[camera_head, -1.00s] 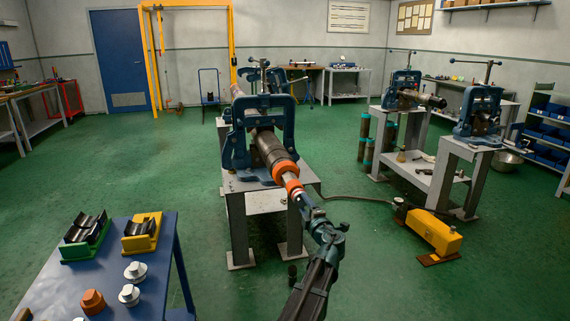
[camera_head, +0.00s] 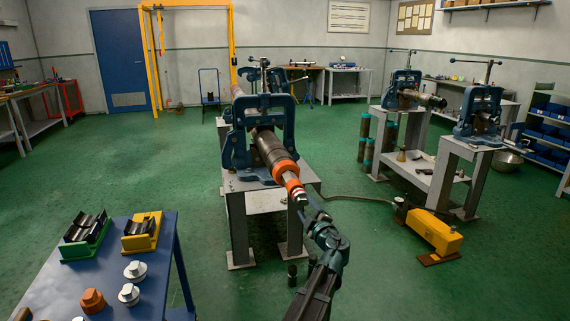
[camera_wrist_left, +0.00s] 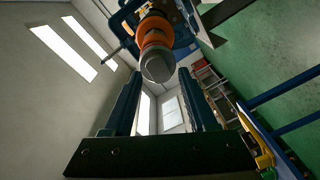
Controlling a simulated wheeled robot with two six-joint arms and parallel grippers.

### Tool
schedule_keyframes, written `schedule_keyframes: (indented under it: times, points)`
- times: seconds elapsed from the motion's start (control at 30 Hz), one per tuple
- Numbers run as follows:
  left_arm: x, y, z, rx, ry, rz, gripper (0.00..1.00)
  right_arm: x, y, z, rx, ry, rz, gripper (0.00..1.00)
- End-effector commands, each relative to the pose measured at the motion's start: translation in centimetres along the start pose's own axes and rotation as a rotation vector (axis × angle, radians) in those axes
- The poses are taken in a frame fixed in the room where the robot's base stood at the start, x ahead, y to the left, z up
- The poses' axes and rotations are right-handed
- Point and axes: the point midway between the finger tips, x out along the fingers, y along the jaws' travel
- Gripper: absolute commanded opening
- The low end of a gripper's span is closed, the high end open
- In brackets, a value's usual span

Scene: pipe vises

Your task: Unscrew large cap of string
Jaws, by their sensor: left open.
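The pipe string (camera_head: 270,148) is clamped in the near blue vise (camera_head: 259,115), its free end pointing toward me and down. It has a wide orange ring (camera_head: 286,171), a thinner grey section, a smaller orange ring (camera_head: 293,186) and a pale grey end cap (camera_head: 299,196). In the left wrist view the rounded grey cap (camera_wrist_left: 158,67) lies beyond the fingertips, below an orange ring (camera_wrist_left: 155,38). My left gripper (camera_head: 308,205) is open, just off the cap's end and roughly in line with it. Its spread fingers are empty in the wrist view (camera_wrist_left: 159,80). My right gripper is not in view.
A blue table (camera_head: 150,285) at lower left holds a green cradle (camera_head: 84,236), a yellow cradle (camera_head: 142,233), an orange cap (camera_head: 92,301) and pale caps (camera_head: 135,270). A yellow pedal unit (camera_head: 434,231) sits on the floor at right. Open green floor surrounds the vise stand.

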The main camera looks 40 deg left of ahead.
Motion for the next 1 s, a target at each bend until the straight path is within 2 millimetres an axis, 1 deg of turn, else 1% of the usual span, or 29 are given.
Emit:
schedule_keyframes:
  times: [0.3, 0.5, 0.6, 0.83, 0.93, 1.0]
  points:
    - [0.00, -0.12, 0.02, 0.469, 0.019, 0.013, 0.58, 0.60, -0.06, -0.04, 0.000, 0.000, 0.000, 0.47]
    - [0.00, -0.13, -0.02, 0.728, 0.030, 0.019, 0.58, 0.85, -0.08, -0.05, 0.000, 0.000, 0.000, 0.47]
    - [0.00, -0.10, -0.05, 0.799, 0.033, 0.021, 0.58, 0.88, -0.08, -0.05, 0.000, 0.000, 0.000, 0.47]
    - [0.00, -0.09, -0.06, 0.845, 0.034, 0.022, 0.58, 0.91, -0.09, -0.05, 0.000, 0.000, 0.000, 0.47]
    - [0.00, -0.13, -0.06, 0.951, 0.039, 0.025, 0.58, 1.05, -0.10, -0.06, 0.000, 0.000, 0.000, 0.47]
    - [0.01, -0.14, -0.07, 1.055, 0.043, 0.027, 0.58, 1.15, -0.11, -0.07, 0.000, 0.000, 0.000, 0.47]
